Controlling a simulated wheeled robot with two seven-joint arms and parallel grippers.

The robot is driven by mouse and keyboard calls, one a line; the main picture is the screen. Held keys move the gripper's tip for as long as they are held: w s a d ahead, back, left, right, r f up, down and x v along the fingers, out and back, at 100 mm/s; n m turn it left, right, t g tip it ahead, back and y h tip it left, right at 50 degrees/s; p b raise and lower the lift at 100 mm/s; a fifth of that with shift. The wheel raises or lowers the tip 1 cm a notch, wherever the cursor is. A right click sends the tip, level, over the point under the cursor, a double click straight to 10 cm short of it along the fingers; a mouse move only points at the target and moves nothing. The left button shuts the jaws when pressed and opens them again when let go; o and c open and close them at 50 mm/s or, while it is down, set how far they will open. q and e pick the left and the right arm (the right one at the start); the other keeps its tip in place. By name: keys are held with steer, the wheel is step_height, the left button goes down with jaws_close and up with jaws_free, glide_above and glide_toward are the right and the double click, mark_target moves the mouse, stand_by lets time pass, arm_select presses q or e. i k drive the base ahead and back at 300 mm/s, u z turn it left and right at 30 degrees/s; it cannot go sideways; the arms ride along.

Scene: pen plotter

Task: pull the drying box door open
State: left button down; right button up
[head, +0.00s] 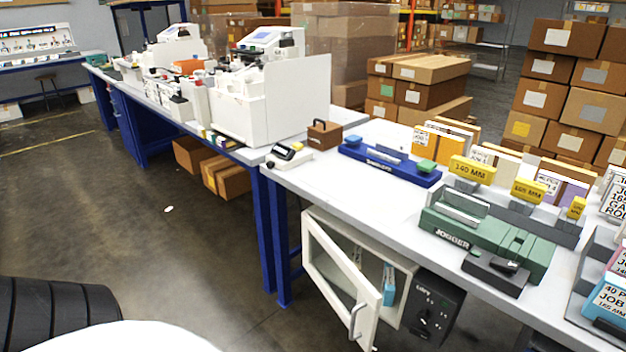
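The drying box (408,271) is a white cabinet under the front of the work table. Its white-framed, see-through door (312,270) stands swung out from the box, so the opening shows. A pale handle (355,318) sits low on the door's free edge. Inside, a light blue object (389,285) hangs or stands; I cannot tell which. A black control panel (432,306) with a dial is on the box's right. Neither gripper shows, and nothing of mine is seen touching the door or handle.
The grey-white table (315,180) above carries a green jogger (485,235), a blue tool (390,164) and yellow size blocks. Blue table legs (283,245) stand just left of the door. The floor (150,240) to the left is open.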

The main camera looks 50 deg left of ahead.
mark_target(361, 325)
steer(key=u, duration=1.4)
steer(key=k, duration=1.2)
steer(key=z, duration=0.5)
steer(key=i, duration=1.6)
steer(key=u, duration=1)
